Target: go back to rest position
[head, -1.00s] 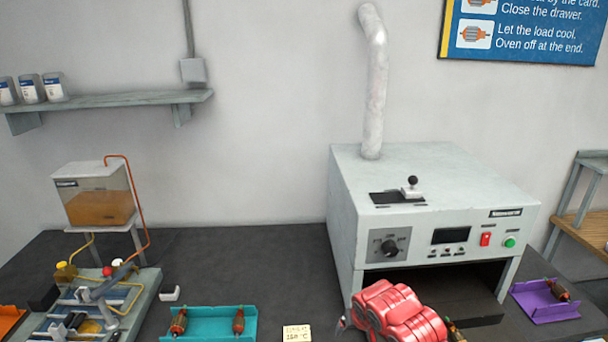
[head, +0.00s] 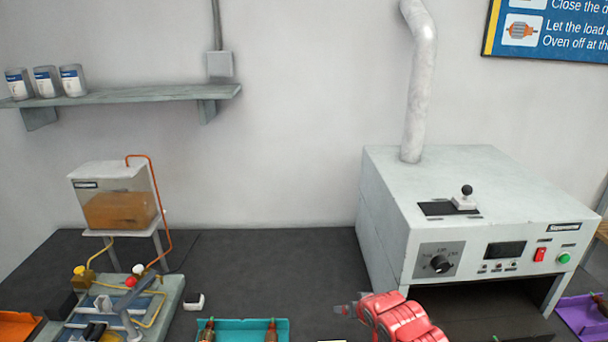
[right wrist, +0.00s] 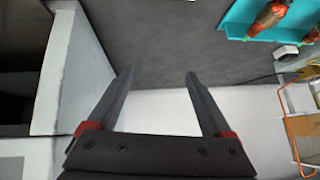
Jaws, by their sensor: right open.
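My right gripper (head: 346,311) is in front of the oven's left side in the head view, with its red wrist behind it. In the right wrist view its two dark fingers (right wrist: 157,78) stand apart with nothing between them. The grey oven (head: 480,190) stands on the right, with a dark opening at its front; its white side wall (right wrist: 85,75) shows left of the fingers in the right wrist view. My left gripper is not in view.
A teal tray (head: 243,325) with armatures lies at the bottom centre; it also shows in the right wrist view (right wrist: 240,15). A purple tray (head: 580,318) is at the right edge. A winding rig with an amber tank (head: 120,209) stands left. The dark tabletop (head: 280,270) between is clear.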

